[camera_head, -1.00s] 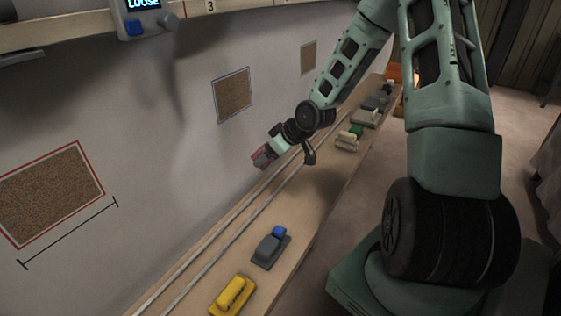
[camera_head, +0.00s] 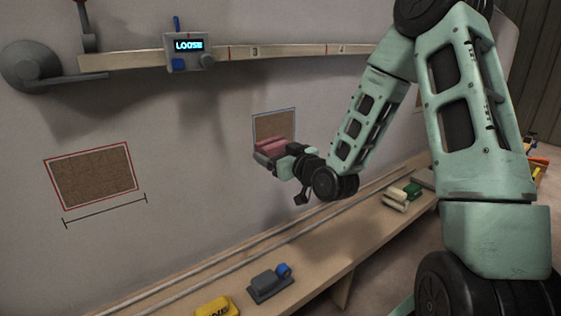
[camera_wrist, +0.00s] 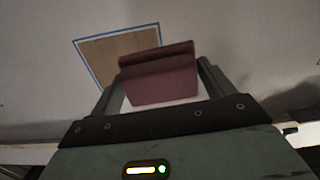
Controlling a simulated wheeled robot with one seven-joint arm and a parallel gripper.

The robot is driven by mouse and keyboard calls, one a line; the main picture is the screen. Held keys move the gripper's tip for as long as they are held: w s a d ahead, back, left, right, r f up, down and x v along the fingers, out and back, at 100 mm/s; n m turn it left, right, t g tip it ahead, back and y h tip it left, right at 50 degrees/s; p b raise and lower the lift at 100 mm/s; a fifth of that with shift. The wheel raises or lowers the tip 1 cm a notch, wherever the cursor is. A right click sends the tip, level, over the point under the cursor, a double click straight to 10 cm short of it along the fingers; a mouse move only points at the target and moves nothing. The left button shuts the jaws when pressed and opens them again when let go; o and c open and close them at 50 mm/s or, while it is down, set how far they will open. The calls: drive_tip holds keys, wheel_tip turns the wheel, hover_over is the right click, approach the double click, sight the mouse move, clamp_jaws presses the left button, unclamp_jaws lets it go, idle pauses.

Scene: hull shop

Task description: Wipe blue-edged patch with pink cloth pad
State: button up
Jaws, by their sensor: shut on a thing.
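My gripper (camera_head: 268,155) is shut on the pink cloth pad (camera_head: 270,146) and holds it up in front of the wall. In the wrist view the pad (camera_wrist: 160,78) sits between the two fingers of my gripper (camera_wrist: 163,85). The blue-edged patch (camera_head: 273,125) is a brown speckled area on the wall, just behind and above the pad. In the wrist view the patch (camera_wrist: 100,55) is partly covered by the pad. I cannot tell whether the pad touches the wall.
A red-edged patch (camera_head: 92,180) lies to the left on the same wall. A shelf (camera_head: 330,250) below carries a grey block tool (camera_head: 268,284), a yellow one (camera_head: 217,307) and others further right. A rail (camera_head: 280,52) with a display box (camera_head: 188,48) reading LOOSE runs above.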

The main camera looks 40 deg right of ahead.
sight(270, 132)
drive_tip(key=shift+w+a+f+p, duration=0.1)
drive_tip(key=shift+w+p, duration=0.25)
drive_tip(key=shift+w, duration=2.35)
drive_tip(key=shift+o, duration=0.5)
drive_tip(key=shift+c, duration=0.7)
drive_tip(key=shift+w+b, duration=0.3)
drive_tip(key=shift+w, duration=0.65)
drive_tip(key=shift+w+d+p, duration=0.15)
drive_tip(key=shift+d, duration=3.5)
drive_tip(key=shift+w+d+p, duration=0.1)
drive_tip(key=shift+d+p, duration=0.05)
drive_tip(key=shift+d, duration=3.5)
drive_tip(key=shift+r+p, duration=0.6)
drive_tip(key=shift+r, duration=0.35)
drive_tip(key=shift+s+a+f+b, duration=0.1)
drive_tip(key=shift+a+b, duration=0.7)
drive_tip(key=shift+a, duration=1.55)
drive_tip(key=shift+s+a+b, duration=0.1)
drive_tip(key=shift+a+b, duration=0.65)
drive_tip(key=shift+a, duration=1.55)
